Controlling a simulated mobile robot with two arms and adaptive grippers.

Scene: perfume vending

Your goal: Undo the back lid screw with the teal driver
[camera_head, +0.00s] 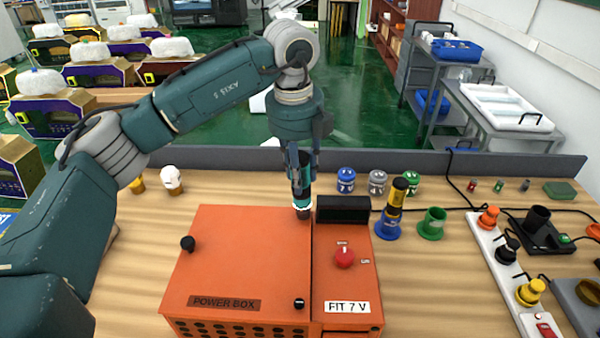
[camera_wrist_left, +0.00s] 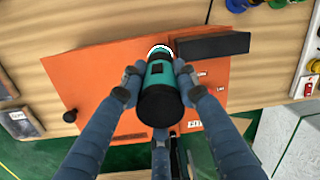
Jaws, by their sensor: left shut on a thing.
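My left gripper (camera_head: 303,163) is shut on the teal driver (camera_head: 302,182), which hangs upright with its dark tip down. The tip is over the back right corner of the orange power box lid (camera_head: 245,245). The back lid screw is hidden beneath it, so I cannot tell whether they touch. A dark front screw (camera_head: 299,304) shows at the lid's front right corner. My right gripper is not in view.
A black block (camera_head: 343,209) and a red knob (camera_head: 344,257) sit on the box's right part. A black lid knob (camera_head: 187,243) stands at left. A yellow-black driver (camera_head: 396,197) stands in a blue holder beside an empty green one (camera_head: 432,223). A power strip (camera_head: 505,270) lies at right.

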